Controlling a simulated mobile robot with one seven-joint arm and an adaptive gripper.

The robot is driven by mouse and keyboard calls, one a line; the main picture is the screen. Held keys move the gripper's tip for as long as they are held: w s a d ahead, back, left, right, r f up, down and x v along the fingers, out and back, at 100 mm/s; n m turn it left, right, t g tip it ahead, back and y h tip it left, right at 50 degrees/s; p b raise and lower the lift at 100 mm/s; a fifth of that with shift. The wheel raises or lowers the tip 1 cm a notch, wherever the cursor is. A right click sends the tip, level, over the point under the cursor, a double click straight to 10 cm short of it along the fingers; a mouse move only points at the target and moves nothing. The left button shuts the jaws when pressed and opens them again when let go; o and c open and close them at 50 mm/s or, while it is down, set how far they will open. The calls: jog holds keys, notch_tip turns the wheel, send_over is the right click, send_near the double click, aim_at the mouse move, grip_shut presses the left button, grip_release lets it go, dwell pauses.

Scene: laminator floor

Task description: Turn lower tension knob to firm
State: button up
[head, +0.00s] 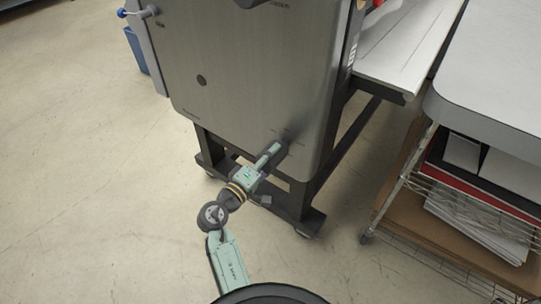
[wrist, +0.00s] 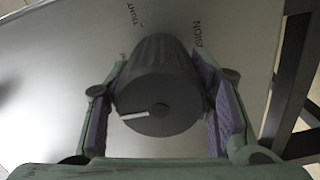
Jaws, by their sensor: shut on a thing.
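The lower tension knob (wrist: 158,88) is a dark ribbed cylinder on the brushed-metal side panel (wrist: 60,60), with a white pointer line on its face pointing left in the wrist view. Printed lettering shows on the panel beyond it; part reads like "TIGHT" and part like "NSION". My gripper (wrist: 158,112) has its purple-padded fingers on both sides of the knob, closed on it. In the head view my gripper (head: 278,149) reaches the lower right of the machine's panel (head: 255,70); the knob is mostly hidden there by the fingers.
The machine stands on a dark wheeled frame (head: 300,205). A table (head: 490,75) with a wire shelf of paper and boards (head: 475,215) stands at the right. A blue-tipped lever (head: 122,13) is at the upper left. The floor at the left is clear.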

dwell(0.3)
jog(key=o, duration=1.2)
jog(key=shift+c, duration=0.2)
jog(key=v, duration=1.2)
